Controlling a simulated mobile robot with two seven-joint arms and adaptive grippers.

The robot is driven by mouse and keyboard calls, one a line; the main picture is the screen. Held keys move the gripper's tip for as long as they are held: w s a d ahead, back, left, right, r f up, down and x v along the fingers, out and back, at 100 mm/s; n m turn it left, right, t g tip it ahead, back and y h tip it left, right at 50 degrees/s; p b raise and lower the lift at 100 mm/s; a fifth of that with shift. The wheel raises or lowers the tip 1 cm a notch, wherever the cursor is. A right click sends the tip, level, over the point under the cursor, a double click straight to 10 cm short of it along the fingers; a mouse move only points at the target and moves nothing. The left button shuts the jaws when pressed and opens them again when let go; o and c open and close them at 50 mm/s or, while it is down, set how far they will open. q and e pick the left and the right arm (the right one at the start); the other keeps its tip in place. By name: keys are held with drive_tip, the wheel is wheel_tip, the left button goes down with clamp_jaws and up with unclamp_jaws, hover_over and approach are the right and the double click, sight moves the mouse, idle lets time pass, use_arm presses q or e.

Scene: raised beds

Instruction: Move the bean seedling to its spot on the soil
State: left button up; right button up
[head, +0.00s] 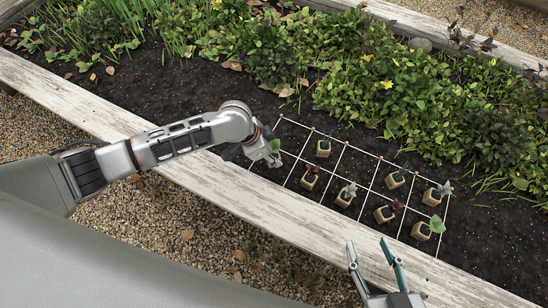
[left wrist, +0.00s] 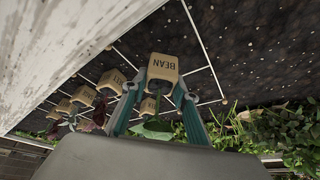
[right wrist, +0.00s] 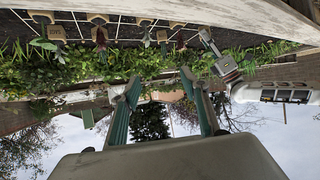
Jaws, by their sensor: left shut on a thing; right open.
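The bean seedling (left wrist: 163,70) is a tan pot marked BEAN with a green stem and leaf. My left gripper (left wrist: 160,92) is shut on it, fingers on either side of the stem and pot. In the head view its green leaf (head: 275,146) shows beside my left gripper (head: 268,154), over the left end of the white string grid (head: 345,143) on the soil (head: 200,85). I cannot tell whether the pot touches the soil. My right gripper (head: 370,246) is open and empty, near the wooden edge at the front.
Several other potted seedlings stand in the grid, including a pot (head: 323,148) and a dark red one (head: 309,174) close to my left gripper. Dense green plants (head: 370,85) grow behind. A weathered wooden plank (head: 240,195) edges the bed, with gravel (head: 200,235) in front.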

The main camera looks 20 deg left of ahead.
use_arm(q)
wheel_tip(320, 180, down, 4)
drive_tip(key=shift+s+r+b, duration=0.15)
drive_tip(key=shift+r+b, duration=0.05)
drive_tip(key=shift+b, duration=0.3)
drive_tip(key=shift+r, duration=0.2)
drive_tip(key=shift+f, duration=0.2)
drive_tip(key=o, duration=1.1)
use_arm(e)
drive_tip(key=shift+w+a+r, duration=0.3)
drive_tip(key=shift+a, duration=0.2)
